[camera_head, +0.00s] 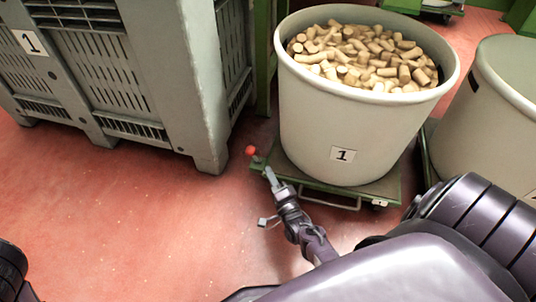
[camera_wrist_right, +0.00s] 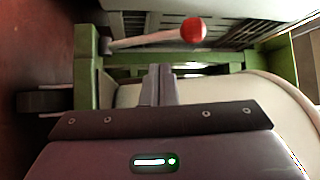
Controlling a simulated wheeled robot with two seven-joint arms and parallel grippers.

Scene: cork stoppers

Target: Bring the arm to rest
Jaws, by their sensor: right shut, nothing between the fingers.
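My right gripper (camera_head: 268,174) is shut and empty in the head view, in front of the green wheeled base (camera_head: 375,190) under a large white tub (camera_head: 310,130). It also shows in the right wrist view (camera_wrist_right: 158,70), with the fingers together. A lever with a red ball knob (camera_head: 251,151) is just beyond the fingertips in the head view. In the wrist view the red knob (camera_wrist_right: 193,30) is above and right of the fingers, apart from them in the picture. My left gripper is not in view; only a dark part of my body shows at the lower left.
The tub labelled 1 is full of cork stoppers (camera_head: 365,55). A grey slatted crate (camera_head: 160,60), also labelled 1, stands at the left. Another white tub (camera_head: 490,110) stands at the right. Red floor (camera_head: 120,210) is clear at the front left.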

